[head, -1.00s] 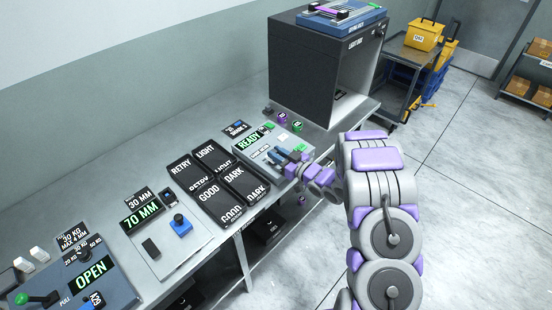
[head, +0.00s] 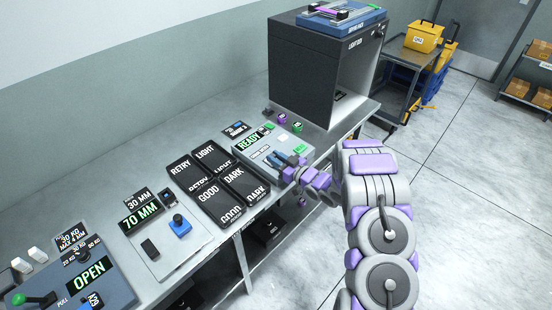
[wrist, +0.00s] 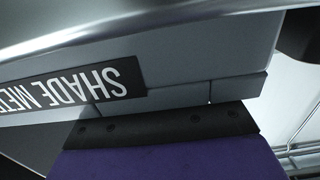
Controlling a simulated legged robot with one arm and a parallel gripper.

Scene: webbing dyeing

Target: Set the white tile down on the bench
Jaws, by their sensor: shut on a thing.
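The grey bench (head: 215,236) runs along the wall. Black trays marked RETRY, LIGHT, GOOD and DARK (head: 221,183) lie left of the meter. A black light box (head: 315,75) stands behind it. Small purple and green items (head: 290,122) lie between. Bare bench is narrow around the meter.

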